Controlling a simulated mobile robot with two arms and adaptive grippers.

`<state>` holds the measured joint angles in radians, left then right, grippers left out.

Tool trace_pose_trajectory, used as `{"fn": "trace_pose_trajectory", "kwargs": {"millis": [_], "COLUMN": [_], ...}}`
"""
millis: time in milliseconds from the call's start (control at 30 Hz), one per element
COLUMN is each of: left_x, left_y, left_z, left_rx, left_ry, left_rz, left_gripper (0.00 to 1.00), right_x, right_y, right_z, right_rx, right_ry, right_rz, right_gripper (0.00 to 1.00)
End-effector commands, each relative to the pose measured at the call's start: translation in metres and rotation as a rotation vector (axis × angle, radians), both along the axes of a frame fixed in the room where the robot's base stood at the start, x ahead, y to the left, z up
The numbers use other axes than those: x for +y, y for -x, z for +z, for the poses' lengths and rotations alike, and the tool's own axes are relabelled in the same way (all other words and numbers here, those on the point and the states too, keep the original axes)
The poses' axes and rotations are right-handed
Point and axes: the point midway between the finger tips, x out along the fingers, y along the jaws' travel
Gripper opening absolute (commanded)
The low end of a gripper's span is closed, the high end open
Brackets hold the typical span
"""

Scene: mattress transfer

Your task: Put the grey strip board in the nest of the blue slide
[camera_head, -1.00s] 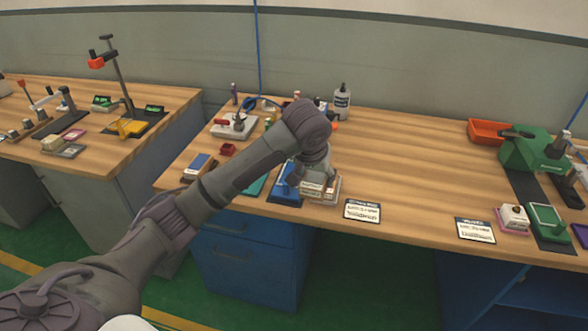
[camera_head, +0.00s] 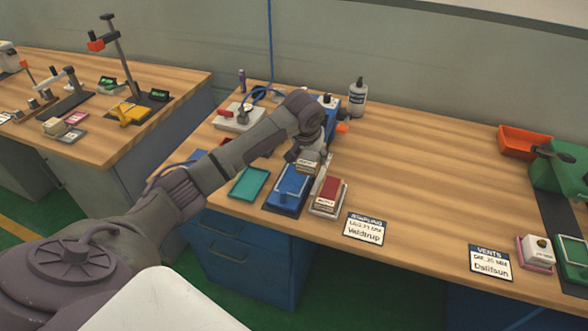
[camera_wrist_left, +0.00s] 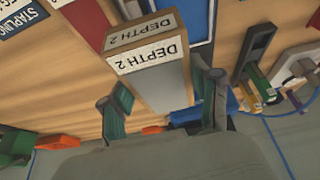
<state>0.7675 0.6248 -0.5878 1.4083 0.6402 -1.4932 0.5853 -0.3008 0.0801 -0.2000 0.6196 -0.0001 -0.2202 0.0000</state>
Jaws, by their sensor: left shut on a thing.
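My left gripper (camera_head: 306,153) is shut on a grey-tan block with a white end label, which I take to be the grey strip board (camera_head: 307,166). In the left wrist view its label reads "DEPTH 2" (camera_wrist_left: 150,56), and the fingers (camera_wrist_left: 162,88) close on its two sides. The board appears held above the bench, just behind the blue slide. The blue slide (camera_head: 288,190) lies on the bench with a pale rectangular outline on its top. Part of its far end is hidden by the board and gripper. My right gripper is not in view.
A pale stand with a red block (camera_head: 330,190) is right of the slide. A teal tray (camera_head: 248,184) is to its left. Placards (camera_head: 365,229) lie along the front edge. A bottle (camera_head: 357,97) stands behind. The bench middle is clear.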

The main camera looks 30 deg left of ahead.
Motion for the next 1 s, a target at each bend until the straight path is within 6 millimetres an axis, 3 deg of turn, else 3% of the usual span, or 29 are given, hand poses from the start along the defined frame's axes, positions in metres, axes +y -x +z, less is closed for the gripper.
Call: {"fn": "trace_pose_trajectory", "kwargs": {"millis": [100,300,633,1000], "left_x": [0.024,0.043,0.044,0.044], "left_y": [0.013,0.023,0.024,0.024], "left_z": [-0.014,-0.028,-0.066,-0.072], "left_rx": [0.004,-0.001,0.001,-0.001], "left_ry": [-0.002,0.000,0.002,0.002], "left_rz": [0.003,0.001,-0.001,-0.001], "left_gripper": [0.24,0.24,0.24,0.24], "right_x": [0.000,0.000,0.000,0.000], "right_y": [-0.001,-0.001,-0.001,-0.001], "right_z": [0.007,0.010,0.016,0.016], "right_rx": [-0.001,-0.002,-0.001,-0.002], "right_ry": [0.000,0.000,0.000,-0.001], "right_rz": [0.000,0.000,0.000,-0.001], "right_gripper": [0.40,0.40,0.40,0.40]}}
